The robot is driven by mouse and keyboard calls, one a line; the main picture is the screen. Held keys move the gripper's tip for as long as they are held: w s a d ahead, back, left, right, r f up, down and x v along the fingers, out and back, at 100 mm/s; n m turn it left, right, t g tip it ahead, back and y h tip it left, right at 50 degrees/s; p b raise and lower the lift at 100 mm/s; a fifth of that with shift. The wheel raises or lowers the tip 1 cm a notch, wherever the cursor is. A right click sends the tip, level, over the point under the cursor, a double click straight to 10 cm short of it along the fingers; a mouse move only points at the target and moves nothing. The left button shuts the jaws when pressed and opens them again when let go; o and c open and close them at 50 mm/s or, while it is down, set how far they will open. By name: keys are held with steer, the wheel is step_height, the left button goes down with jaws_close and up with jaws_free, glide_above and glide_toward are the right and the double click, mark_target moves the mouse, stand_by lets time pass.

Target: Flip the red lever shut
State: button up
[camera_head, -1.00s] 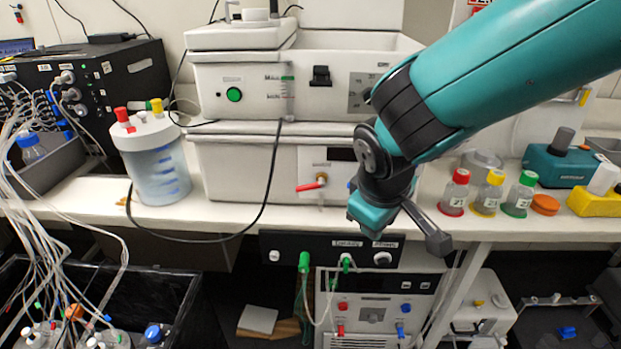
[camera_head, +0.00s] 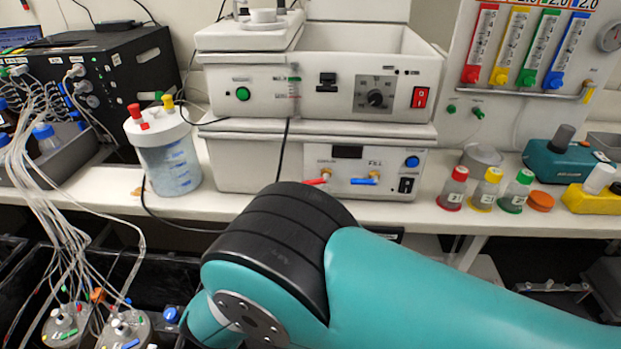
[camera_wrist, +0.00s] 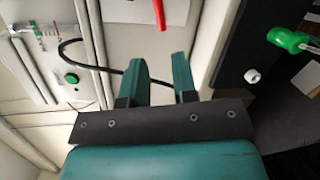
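The red lever (camera_head: 317,181) sits on the front of the lower white unit, on a brass valve, and its handle points left, close to horizontal. It also shows at the top of the wrist view (camera_wrist: 159,12), just beyond my fingertips. My gripper (camera_wrist: 158,57) has its two teal fingers apart with nothing between them. The lever's end lies roughly in line with the gap and does not appear to be between the fingers. In the head view my gripper is hidden behind my arm.
A blue lever (camera_head: 365,181) sits right of the red one. A lidded jar (camera_head: 168,160) stands left of the unit. Capped bottles (camera_head: 487,189) stand to the right. In the wrist view, a dark cable (camera_wrist: 100,68) passes behind the fingers and a green connector (camera_wrist: 288,38) is at right.

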steer(key=p+x, duration=0.2)
steer(key=x, duration=1)
steer(key=shift+w+d+f+p, duration=0.1)
steer(key=shift+w+d+p, duration=0.15)
steer(key=shift+p, duration=0.15)
